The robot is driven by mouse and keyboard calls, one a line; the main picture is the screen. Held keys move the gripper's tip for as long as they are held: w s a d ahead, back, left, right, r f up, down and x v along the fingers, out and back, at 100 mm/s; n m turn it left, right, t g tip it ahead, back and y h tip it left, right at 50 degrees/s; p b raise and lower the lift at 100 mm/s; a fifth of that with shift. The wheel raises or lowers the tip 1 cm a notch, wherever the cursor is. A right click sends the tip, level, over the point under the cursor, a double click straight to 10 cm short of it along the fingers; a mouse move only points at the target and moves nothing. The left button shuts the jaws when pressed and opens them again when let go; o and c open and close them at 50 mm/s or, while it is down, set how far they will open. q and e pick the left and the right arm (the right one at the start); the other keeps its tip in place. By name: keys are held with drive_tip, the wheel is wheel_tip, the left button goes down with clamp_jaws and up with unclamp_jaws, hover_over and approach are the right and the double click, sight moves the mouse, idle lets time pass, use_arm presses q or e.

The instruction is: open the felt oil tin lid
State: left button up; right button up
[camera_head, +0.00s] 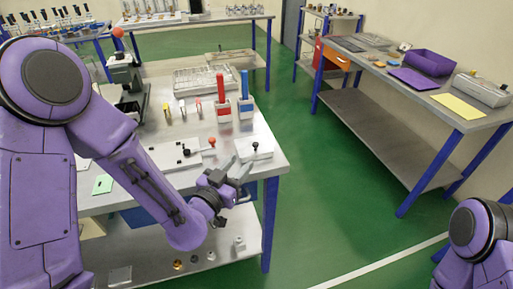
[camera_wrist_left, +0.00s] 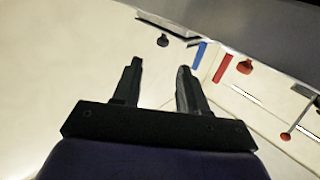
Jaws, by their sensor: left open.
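A small pale grey box with a dark knob on top, which looks like the felt oil tin (camera_head: 261,153), sits at the right front corner of the steel table. Its dark knob (camera_wrist_left: 163,41) also shows in the left wrist view, beyond the fingertips. Its lid appears closed. My left gripper (camera_head: 243,173) is just in front of the tin, at the table's front edge. In the left wrist view the left gripper (camera_wrist_left: 157,76) has its two dark fingers apart with nothing between them. My right gripper is out of view.
A flat plate with a black knob and a red-topped knob (camera_head: 211,142) lies left of the tin. Red (camera_head: 221,95) and blue (camera_head: 245,92) upright handles stand behind. A clear tray (camera_head: 195,79) is farther back. Green floor is free to the right.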

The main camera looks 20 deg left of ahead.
sight(254, 145)
use_arm(q)
drive_tip(key=shift+w+d+r+p, duration=0.1)
drive_tip(key=shift+w+r+p, duration=0.1)
drive_tip(key=shift+w, duration=0.4)
drive_tip(key=shift+w+r+p, duration=0.1)
drive_tip(key=shift+w+p, duration=0.1)
drive_tip(key=shift+w, duration=0.35)
drive_tip(key=w, duration=0.3)
drive_tip(key=w+p, duration=0.1)
drive_tip(key=w, duration=0.1)
drive_tip(key=shift+w+d+f, duration=0.15)
drive_tip(key=shift+d+f, duration=0.2)
drive_tip(key=shift+d, duration=0.05)
drive_tip(key=shift+w+d, duration=0.2)
drive_tip(key=shift+w, duration=0.15)
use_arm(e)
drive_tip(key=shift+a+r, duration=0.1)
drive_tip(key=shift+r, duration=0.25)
use_arm(q)
drive_tip(key=shift+w, duration=0.1)
clamp_jaws()
